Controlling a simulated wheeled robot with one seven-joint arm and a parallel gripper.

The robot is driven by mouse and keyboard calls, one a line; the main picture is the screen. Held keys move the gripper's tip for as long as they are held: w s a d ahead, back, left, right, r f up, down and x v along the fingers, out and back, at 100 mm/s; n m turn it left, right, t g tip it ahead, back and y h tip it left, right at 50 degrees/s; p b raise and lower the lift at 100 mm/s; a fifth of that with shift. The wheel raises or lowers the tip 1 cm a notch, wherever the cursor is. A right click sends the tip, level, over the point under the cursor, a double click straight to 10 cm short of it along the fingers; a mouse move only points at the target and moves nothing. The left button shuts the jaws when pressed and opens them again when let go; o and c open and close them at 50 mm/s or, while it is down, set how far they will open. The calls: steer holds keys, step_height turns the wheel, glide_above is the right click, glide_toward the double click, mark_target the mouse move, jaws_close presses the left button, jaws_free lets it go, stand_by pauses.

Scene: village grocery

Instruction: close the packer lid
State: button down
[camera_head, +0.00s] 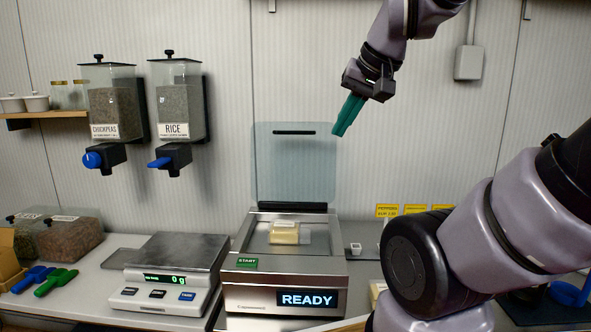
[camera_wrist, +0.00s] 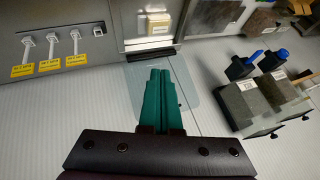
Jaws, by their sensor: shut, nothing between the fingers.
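The packer (camera_head: 286,270) stands on the counter with its display reading READY and a green START button. Its clear lid (camera_head: 292,165) is open and stands upright at the back, with a dark handle strip near its top edge. A pale yellow block (camera_head: 284,233) lies inside the chamber. My gripper (camera_head: 341,131) has green fingers that are shut and empty. In the head view its fingertips are by the lid's upper right edge; I cannot tell whether they touch it. In the wrist view the shut fingers (camera_wrist: 159,75) overlap the lid (camera_wrist: 181,84), with the packer above.
A scale (camera_head: 170,275) reading 0 g stands left of the packer. Chickpea and rice dispensers (camera_head: 175,105) hang on the wall at left. Blue and green scoops (camera_head: 55,282) lie at far left. Yellow labels (camera_head: 414,209) show at right.

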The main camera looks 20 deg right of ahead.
steer(key=w+d+r+g, duration=0.1)
steer(key=w+r, duration=0.2)
steer(key=w, duration=0.5)
steer(key=w+d+r+h, duration=0.1)
steer(key=w+r, duration=0.3)
steer(key=w, duration=0.4)
steer(key=w+d+r+g, duration=0.1)
steer(key=w+r, duration=0.2)
steer(key=w, duration=0.5)
steer(key=w+f, duration=0.2)
steer(key=w, duration=0.6)
steer(key=w+d+f+g+h, duration=0.1)
steer(key=w+f, duration=0.2)
steer(key=w, duration=0.5)
steer(key=w+d+f+h, duration=0.1)
steer(key=w+f, duration=0.1)
steer(key=w, duration=0.6)
steer(key=shift+w+d+f+n, duration=0.1)
steer(key=shift+w+f+n, duration=0.1)
steer(key=shift+f+n, duration=0.15)
steer(key=x, duration=1)
steer(key=shift+s+a+r, duration=0.1)
steer(key=shift+s+a, duration=0.1)
steer(key=shift+s, duration=0.55)
steer(key=shift+s+a, duration=0.15)
steer(key=shift+s, duration=0.55)
steer(key=shift+s+a+r, duration=0.1)
steer(key=shift+s+a, duration=0.1)
steer(key=shift+s, duration=0.55)
